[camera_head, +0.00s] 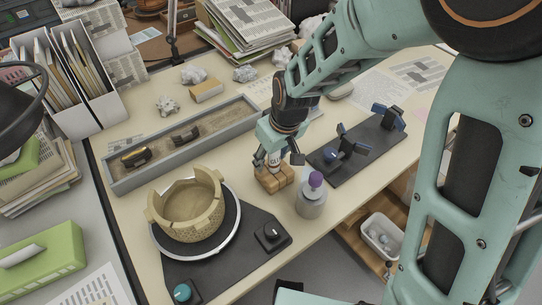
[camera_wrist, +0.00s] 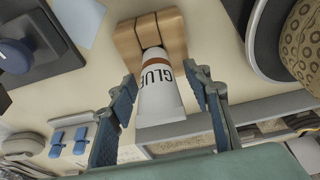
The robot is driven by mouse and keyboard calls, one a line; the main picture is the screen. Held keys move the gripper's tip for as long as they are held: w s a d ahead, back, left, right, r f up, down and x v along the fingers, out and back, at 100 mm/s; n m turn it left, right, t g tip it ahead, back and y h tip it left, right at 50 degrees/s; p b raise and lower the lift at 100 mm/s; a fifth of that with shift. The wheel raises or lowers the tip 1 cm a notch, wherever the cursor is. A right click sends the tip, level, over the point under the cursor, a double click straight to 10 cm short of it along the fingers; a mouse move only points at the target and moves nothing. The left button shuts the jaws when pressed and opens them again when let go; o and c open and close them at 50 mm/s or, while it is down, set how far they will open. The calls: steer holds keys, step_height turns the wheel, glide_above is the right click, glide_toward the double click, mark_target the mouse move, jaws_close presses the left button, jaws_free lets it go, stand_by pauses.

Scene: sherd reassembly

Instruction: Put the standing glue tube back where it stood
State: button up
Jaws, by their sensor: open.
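The white glue tube (camera_wrist: 160,100), with GLUE lettering and a brown band, stands in the wooden block (camera_wrist: 128,42). In the head view the tube (camera_head: 274,158) is mostly hidden by my gripper, above the wooden block (camera_head: 273,181) near the table's front edge. My gripper (camera_wrist: 160,78) is open, with one finger on each side of the tube. A gap shows between the tube and each finger in the wrist view. The tube's lower end is hidden in the block.
A grey bottle with a purple cap (camera_head: 312,198) stands close right of the block. A partly rebuilt tan bowl (camera_head: 187,205) sits on a turntable (camera_head: 233,227) to the left. A long grey tray (camera_head: 117,185) with dark sherds lies behind; a black clamp stand (camera_head: 378,150) is right.

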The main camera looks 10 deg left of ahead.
steer(key=v, duration=1.2)
steer(key=shift+a+r, duration=0.2)
